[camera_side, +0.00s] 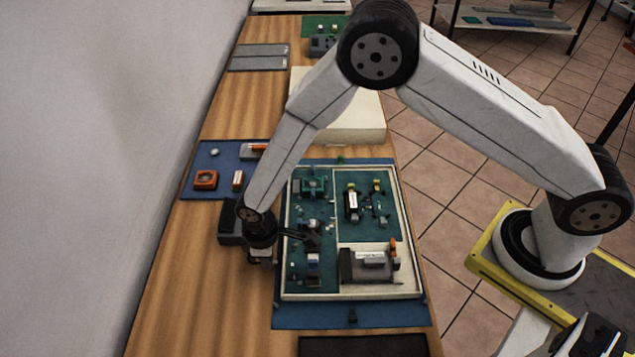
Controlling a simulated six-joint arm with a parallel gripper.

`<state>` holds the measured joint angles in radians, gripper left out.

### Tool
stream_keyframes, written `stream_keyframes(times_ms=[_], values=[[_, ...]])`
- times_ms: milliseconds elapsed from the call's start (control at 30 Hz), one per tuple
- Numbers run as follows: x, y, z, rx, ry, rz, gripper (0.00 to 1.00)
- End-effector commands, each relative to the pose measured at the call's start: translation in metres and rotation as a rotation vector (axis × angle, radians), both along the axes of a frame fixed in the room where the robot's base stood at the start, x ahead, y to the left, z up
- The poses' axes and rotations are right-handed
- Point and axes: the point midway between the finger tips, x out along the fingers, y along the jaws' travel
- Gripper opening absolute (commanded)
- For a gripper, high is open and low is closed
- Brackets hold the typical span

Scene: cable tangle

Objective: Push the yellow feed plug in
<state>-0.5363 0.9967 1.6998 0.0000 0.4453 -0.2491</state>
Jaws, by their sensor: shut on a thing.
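My gripper (308,239) is low over the left part of the tray (352,297), reaching in from the left edge. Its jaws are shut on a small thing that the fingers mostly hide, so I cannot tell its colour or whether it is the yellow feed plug. Small yellowish parts (351,187) show on dark pieces in the upper right compartment; I cannot tell whether either is the plug. A grey block with a dark end (365,265) sits in the lower right compartment. The socket cannot be made out.
A blue mat (215,160) with orange parts lies left of the tray. A dark box (229,228) stands beside my wrist. A pale block (350,125) is behind the tray. Bare wood is free at the front left. A wall runs along the left.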

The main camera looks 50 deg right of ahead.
Motion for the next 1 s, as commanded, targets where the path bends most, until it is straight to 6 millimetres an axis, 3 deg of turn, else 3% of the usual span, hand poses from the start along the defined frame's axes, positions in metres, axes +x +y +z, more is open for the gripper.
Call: stream_keyframes(times_ms=[967, 1000], values=[[-0.014, -0.014, 0.000, -0.002, 0.004, 0.000, 0.00], [-0.014, -0.014, 0.000, -0.003, 0.004, 0.000, 0.32]])
